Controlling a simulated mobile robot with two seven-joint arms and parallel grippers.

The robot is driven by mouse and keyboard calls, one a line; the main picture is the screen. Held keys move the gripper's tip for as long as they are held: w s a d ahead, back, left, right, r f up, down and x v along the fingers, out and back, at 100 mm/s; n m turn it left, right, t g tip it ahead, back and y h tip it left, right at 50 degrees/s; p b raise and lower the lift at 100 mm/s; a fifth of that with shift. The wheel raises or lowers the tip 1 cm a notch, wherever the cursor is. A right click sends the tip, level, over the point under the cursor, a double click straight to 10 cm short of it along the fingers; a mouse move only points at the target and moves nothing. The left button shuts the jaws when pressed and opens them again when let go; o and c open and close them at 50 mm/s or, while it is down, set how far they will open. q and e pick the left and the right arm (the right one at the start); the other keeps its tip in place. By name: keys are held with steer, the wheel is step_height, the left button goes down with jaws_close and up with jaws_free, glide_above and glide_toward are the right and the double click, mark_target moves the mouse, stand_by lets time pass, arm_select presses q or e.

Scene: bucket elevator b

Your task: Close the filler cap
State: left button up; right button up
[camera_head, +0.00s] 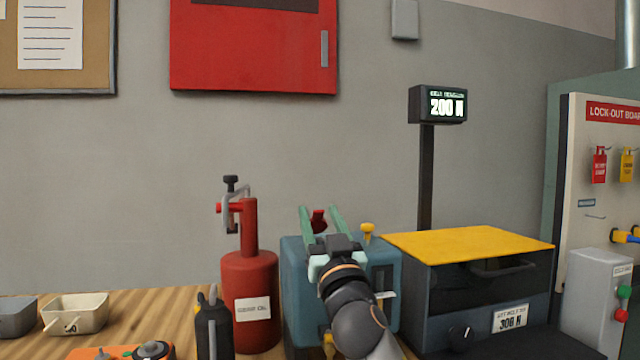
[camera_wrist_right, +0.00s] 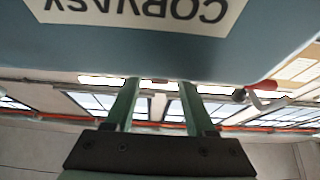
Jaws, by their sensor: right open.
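A blue-teal housing (camera_head: 300,292) stands on the bench. A small dark-red part (camera_head: 318,220), probably the filler cap, shows at its top; I cannot tell whether it is open or shut. A yellow knob (camera_head: 367,231) stands at the housing's top right. My right gripper (camera_head: 320,210) is open, its two green fingers pointing away and appearing on either side of the red part; contact cannot be told. In the right wrist view the gripper (camera_wrist_right: 158,90) is open with nothing clearly held, close to the housing's lettered face (camera_wrist_right: 140,45). My left gripper is out of view.
A red oil can (camera_head: 250,285) and a dark bottle-like can (camera_head: 212,325) stand just left of the housing. A dark cabinet with a yellow top (camera_head: 470,243) stands close on the right. A display on a post (camera_head: 440,105) rises behind. Trays (camera_head: 75,313) lie at far left.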

step_height(320, 180, up, 2)
steer(key=shift+r+p, duration=0.2)
steer(key=shift+p, duration=0.1)
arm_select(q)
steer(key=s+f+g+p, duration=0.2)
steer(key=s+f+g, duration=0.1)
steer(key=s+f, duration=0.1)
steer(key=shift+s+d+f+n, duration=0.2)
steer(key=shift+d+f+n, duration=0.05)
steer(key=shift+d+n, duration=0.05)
arm_select(e)
steer(key=s+r, duration=1)
steer(key=s, duration=0.4)
steer(key=shift+d, duration=0.35)
steer(key=shift+r, duration=0.1)
